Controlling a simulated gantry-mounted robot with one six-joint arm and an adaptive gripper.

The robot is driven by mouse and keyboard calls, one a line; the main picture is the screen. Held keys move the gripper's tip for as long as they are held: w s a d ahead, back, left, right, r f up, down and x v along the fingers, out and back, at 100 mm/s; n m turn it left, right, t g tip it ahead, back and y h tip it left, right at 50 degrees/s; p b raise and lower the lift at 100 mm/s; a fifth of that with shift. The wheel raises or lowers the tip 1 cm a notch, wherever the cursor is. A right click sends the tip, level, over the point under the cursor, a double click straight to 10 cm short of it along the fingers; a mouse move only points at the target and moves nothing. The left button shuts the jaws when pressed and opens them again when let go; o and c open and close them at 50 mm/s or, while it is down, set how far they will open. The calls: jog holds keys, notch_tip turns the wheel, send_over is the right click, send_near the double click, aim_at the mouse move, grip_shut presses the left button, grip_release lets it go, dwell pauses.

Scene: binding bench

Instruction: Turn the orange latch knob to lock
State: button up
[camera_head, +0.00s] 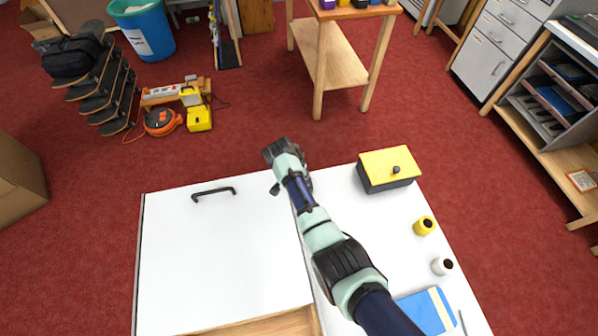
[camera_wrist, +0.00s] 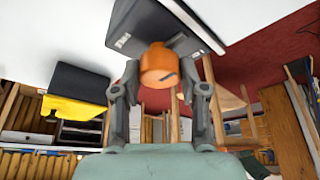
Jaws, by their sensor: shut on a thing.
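The orange latch knob (camera_wrist: 158,64) shows in the wrist view between my two fingers, with a dark mark near its lower edge. It sits against a dark grey box-like part (camera_wrist: 150,22) with white lettering. My gripper (camera_wrist: 161,70) is shut on the knob, one finger on each side. In the head view my gripper (camera_head: 279,152) is at the far edge of the white bench top, and the knob is hidden there. A white panel with a black handle (camera_head: 213,191) lies left of my arm.
Right of my arm on the white top (camera_head: 345,225) are a black box with a yellow lid (camera_head: 388,169), a yellow spool (camera_head: 424,226), a white spool (camera_head: 442,265) and a blue-and-yellow book (camera_head: 428,312). A wooden table (camera_head: 340,55) stands beyond, across red floor.

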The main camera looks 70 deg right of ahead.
dwell(0.3)
jog(key=o, duration=1.1)
jog(key=v, duration=1.2)
